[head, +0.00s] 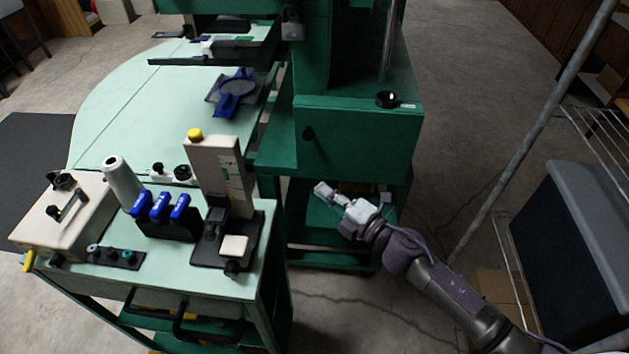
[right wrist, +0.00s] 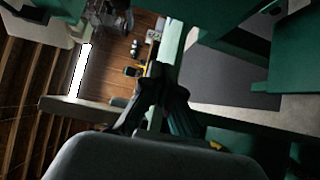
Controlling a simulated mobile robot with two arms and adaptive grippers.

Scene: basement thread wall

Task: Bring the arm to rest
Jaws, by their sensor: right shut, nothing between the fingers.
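My right arm (head: 445,285) comes in from the lower right of the head view. Its gripper (head: 326,193) is shut and empty, in front of the lower part of the green machine stand and to the right of the pale green table. In the right wrist view the dark fingers (right wrist: 162,92) are together with nothing held between them. My left arm and gripper are in neither view.
The green machine (head: 355,140) stands behind the gripper. A pole (head: 535,125) and a grey bin (head: 580,240) are at right.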

